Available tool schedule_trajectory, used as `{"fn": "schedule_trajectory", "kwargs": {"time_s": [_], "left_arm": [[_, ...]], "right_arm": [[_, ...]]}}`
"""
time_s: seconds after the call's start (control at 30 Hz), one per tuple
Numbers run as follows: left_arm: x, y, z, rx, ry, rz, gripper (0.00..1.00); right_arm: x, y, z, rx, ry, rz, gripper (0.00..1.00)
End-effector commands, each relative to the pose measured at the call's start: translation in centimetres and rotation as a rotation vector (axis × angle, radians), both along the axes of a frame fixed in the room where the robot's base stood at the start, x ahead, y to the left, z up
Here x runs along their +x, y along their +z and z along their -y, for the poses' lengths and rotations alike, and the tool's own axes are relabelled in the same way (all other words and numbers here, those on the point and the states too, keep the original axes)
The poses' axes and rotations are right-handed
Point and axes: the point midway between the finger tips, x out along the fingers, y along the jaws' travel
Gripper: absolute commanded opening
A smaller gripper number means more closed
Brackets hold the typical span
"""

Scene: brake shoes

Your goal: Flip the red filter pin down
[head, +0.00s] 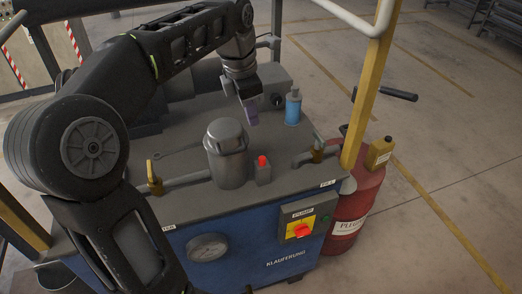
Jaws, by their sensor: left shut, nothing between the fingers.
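The red pin (262,160) stands upright on a small grey block on top of the machine. It is just right of the grey filter housing (228,155), a capped cylinder. My left arm comes in from the left and arches over the machine. My left gripper (251,114) points down, shut and empty, behind and above the red pin and apart from it. It is left of a blue bottle-like canister (292,108). My right gripper is not in view.
Brass-coloured valve levers sit on pipes at left (154,178) and right (318,149) of the housing. A yellow post (365,95) rises at the machine's right corner. A red drum (352,205) with a yellow can (379,152) stands beside it. The front has a gauge (208,248) and a red-yellow pump switch (300,230).

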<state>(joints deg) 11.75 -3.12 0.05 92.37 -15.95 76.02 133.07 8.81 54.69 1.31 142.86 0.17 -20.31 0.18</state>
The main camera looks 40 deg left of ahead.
Motion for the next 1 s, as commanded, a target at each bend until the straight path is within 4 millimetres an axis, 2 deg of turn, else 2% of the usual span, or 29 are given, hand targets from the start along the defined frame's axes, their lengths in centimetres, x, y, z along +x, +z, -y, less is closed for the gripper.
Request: {"fn": "schedule_trajectory", "kwargs": {"time_s": [0.27, 0.6, 0.8, 1.0], "left_arm": [[0.4, -2.5, 0.1, -0.001, -0.001, -0.005, 0.0], [1.7, -8.9, 0.3, -0.002, -0.002, -0.005, 0.0], [2.3, -12.1, 0.4, -0.003, -0.002, -0.004, 0.0], [2.7, -13.6, 0.4, 0.0, -0.001, -0.001, 0.0]], "right_arm": [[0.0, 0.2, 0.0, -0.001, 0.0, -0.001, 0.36], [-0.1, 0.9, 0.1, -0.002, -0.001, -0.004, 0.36], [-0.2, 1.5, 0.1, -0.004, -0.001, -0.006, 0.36], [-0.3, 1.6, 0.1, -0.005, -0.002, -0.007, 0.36]]}}
